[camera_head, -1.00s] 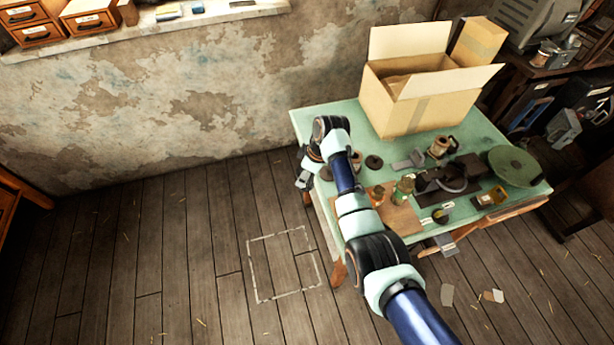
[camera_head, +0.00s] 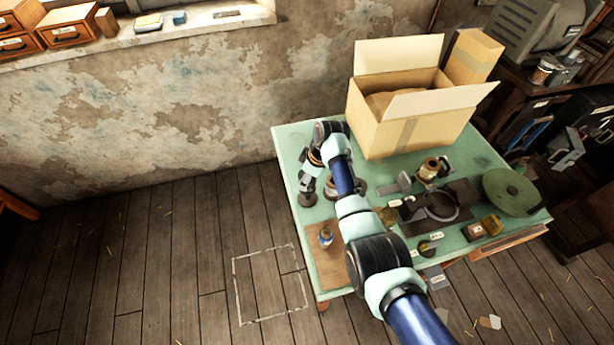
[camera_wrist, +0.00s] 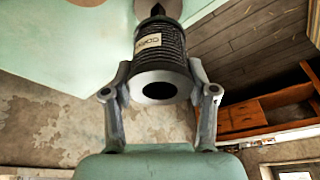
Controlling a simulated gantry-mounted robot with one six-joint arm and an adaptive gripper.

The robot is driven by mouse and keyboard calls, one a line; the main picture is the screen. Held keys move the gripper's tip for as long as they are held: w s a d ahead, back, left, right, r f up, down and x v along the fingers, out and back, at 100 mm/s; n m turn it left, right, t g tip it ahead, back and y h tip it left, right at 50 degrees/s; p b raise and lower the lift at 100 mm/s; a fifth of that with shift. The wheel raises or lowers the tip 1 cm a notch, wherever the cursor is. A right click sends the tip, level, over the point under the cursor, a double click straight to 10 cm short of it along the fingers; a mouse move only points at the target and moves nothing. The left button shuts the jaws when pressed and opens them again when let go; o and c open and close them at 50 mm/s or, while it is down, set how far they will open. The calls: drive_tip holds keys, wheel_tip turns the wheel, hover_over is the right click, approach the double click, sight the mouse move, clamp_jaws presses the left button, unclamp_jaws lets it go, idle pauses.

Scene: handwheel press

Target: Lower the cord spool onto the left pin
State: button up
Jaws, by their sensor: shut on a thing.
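My gripper (camera_head: 307,190) is low over the left end of the green table (camera_head: 286,150). In the wrist view my gripper (camera_wrist: 160,95) is shut on the dark ribbed cord spool (camera_wrist: 160,45), with one finger on each side. The spool has a pale label and its near end shows an open hole. Beyond its far end, a dark pointed shape shows against a round base (camera_wrist: 180,8); I cannot tell whether this is the left pin or whether it meets the spool.
A spool (camera_head: 332,187) stands on a base to the right, with a dark disc (camera_head: 358,188) beyond it. A small bottle (camera_head: 326,237) stands on a brown board in front.

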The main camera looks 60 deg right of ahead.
drive_tip(key=shift+f+b, duration=2.15)
drive_tip(key=shift+f, duration=0.95)
drive_tip(key=o, duration=1.3)
drive_tip(key=v, duration=1.2)
drive_tip(key=shift+d+r, duration=0.1)
